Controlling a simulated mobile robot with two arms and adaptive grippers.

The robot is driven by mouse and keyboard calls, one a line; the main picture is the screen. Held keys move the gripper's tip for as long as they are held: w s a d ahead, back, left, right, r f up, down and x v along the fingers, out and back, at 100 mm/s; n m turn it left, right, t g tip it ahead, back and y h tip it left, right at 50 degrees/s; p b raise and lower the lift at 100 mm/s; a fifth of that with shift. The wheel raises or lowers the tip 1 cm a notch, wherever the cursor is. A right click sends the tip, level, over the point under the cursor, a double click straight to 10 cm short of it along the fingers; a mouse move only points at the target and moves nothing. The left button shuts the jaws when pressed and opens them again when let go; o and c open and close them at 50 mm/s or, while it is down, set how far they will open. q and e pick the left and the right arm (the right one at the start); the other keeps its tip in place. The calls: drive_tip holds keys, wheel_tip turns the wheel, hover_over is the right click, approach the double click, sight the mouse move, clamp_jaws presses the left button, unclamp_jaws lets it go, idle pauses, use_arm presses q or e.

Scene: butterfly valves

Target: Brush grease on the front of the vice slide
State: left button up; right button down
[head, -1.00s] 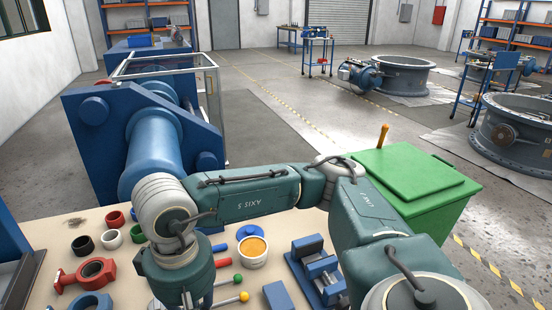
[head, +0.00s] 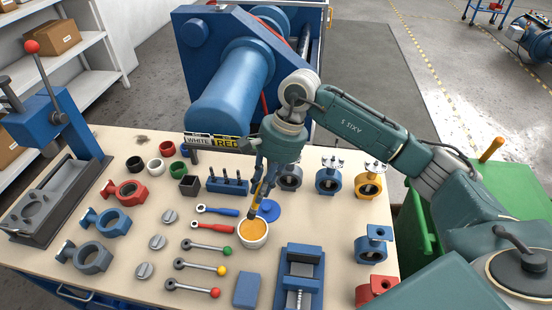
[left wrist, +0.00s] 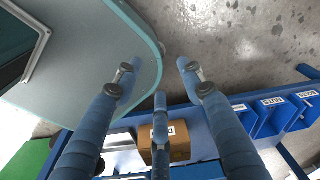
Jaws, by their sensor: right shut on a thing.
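The blue vice (head: 298,285) with its grey slide and screw lies at the front of the bench, right of the middle. A white pot of orange grease (head: 253,232) stands just behind and left of it. My right gripper (head: 264,176) is above the pot, shut on a brush (head: 257,197) with a yellow and dark handle. The brush points down, and its lower end is at the pot's rim or in the grease; I cannot tell which. My left gripper (left wrist: 157,88) shows only in the left wrist view, open and empty, away from the vice.
Wrenches with coloured ends (head: 205,268) and a blue block (head: 246,290) lie left of the vice. Valve bodies (head: 370,244) stand to the right, and a blue lid (head: 269,211) beside the pot. Blue bins (left wrist: 245,122) and a cardboard box (left wrist: 180,150) show below the left gripper.

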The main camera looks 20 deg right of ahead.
drive_tip(key=shift+w, duration=0.25)
drive_tip(key=shift+f, duration=0.1)
drive_tip(key=f, duration=0.1)
drive_tip(key=f+b, duration=0.1)
drive_tip(key=shift+s+f, duration=0.2)
drive_tip(key=shift+f, duration=0.1)
use_arm(q)
drive_tip(key=shift+s+a+f+b, duration=0.25)
drive_tip(key=shift+s+f, duration=0.2)
drive_tip(key=shift+s, duration=0.2)
drive_tip(key=shift+s+a+f+b, duration=0.1)
drive_tip(key=shift+s+f+b, duration=0.1)
drive_tip(key=shift+s+f, duration=0.35)
use_arm(e)
drive_tip(key=shift+f, duration=1.45)
use_arm(q)
drive_tip(key=shift+w+a+f+b, duration=0.1)
drive_tip(key=shift+w+f+b, duration=0.05)
drive_tip(key=shift+f+b, duration=0.4)
use_arm(e)
drive_tip(key=shift+f, duration=0.6)
use_arm(q)
drive_tip(key=shift+f+b, duration=0.4)
drive_tip(key=shift+b, duration=0.1)
use_arm(e)
drive_tip(key=shift+f, duration=0.15)
